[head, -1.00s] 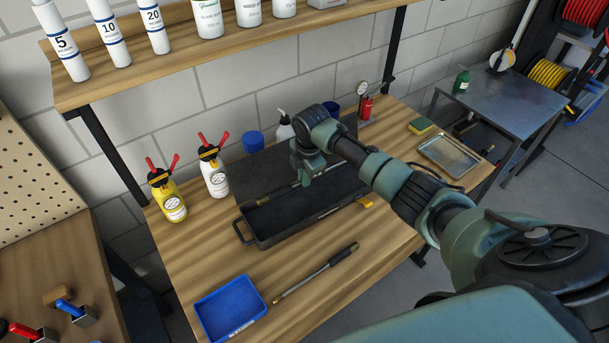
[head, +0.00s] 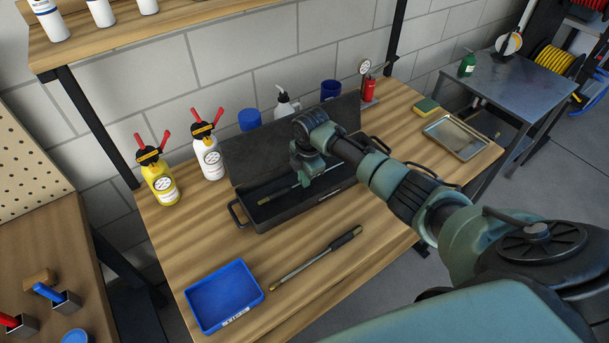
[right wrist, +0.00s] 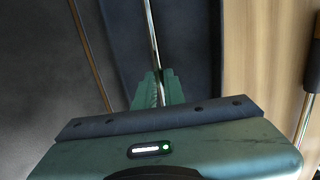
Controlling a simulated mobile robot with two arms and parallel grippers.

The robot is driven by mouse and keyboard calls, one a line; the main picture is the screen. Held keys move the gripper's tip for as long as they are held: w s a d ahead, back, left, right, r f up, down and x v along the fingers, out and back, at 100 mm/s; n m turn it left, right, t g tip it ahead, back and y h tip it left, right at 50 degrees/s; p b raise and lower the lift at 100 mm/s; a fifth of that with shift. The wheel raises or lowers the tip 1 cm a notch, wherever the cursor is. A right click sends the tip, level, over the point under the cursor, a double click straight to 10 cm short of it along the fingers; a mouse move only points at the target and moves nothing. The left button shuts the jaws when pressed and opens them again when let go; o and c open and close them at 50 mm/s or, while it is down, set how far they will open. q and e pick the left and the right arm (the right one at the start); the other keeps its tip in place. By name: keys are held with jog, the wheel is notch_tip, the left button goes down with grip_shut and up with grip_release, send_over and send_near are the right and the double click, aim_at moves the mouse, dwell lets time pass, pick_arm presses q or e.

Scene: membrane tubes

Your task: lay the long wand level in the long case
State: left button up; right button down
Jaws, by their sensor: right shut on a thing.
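The long case (head: 303,214) is a black open box on the wooden bench, its lid raised at the back. My right gripper (head: 308,178) is over the case with its fingers pointing down, shut on a long thin metal wand (head: 285,190). In the right wrist view the wand (right wrist: 152,35) runs between the green fingers (right wrist: 157,90), over the dark case interior. The wand lies roughly along the case's length; I cannot tell whether it touches the floor. My wrist hides its middle. My left gripper is not in view.
Another wand with a black handle (head: 315,258) lies on the bench in front of the case. A blue tray (head: 224,296) is at front left. Yellow (head: 160,182) and white (head: 209,158) bottles with red handles stand left of the case. A metal tray (head: 456,137) lies at right.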

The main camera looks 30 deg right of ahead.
jog(key=shift+f, duration=0.6)
jog(key=c, duration=1.4)
grip_release()
jog(key=shift+r, duration=0.15)
notch_tip(320, 180, up, 8)
jog(key=s+b, duration=0.1)
jog(key=shift+f, duration=0.25)
jog(key=shift+s+f, duration=0.1)
jog(key=shift+s, duration=0.05)
